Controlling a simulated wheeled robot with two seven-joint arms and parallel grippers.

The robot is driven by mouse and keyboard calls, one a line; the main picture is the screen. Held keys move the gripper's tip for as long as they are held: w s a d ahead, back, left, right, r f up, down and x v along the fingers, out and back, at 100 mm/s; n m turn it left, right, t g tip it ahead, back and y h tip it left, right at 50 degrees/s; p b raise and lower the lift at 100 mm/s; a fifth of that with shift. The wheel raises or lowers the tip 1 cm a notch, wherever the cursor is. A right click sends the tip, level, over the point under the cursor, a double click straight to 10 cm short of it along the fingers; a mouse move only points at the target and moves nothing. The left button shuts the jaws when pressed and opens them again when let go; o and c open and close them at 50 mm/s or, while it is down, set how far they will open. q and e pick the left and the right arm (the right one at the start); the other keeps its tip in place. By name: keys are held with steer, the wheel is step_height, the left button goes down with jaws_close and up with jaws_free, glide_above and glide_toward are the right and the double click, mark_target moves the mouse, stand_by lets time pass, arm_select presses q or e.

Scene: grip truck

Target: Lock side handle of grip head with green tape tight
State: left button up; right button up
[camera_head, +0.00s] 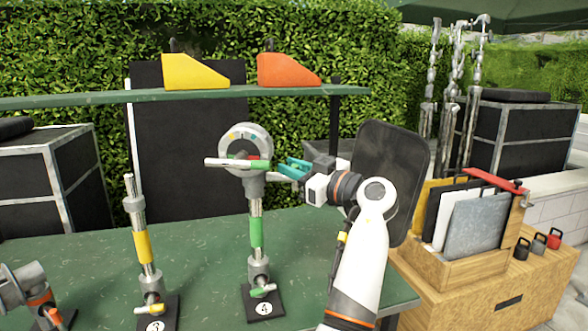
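The grip head (246,143) is a round grey disc with small coloured marks, atop a post wrapped in green tape (257,232). The post stands upright on a black base plate marked 4 (264,306). A pale bar handle (228,163) crosses the front of the head and sticks out to the left. Whether the fingers are open or closed on a part there is unclear, and the contact is partly hidden.
A post with yellow tape (143,246) stands to the left on the green table (200,270). A grip head with orange tape (38,298) is at the lower left. A green shelf (215,94) runs behind. A wooden cart (470,275) stands at right.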

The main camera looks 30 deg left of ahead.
arm_select(q)
steer(key=s+d+f+b, duration=0.1)
steer(key=d+b, duration=0.1)
steer(key=d, duration=1)
steer(key=shift+s+f, duration=0.1)
steer(key=shift+f, duration=0.05)
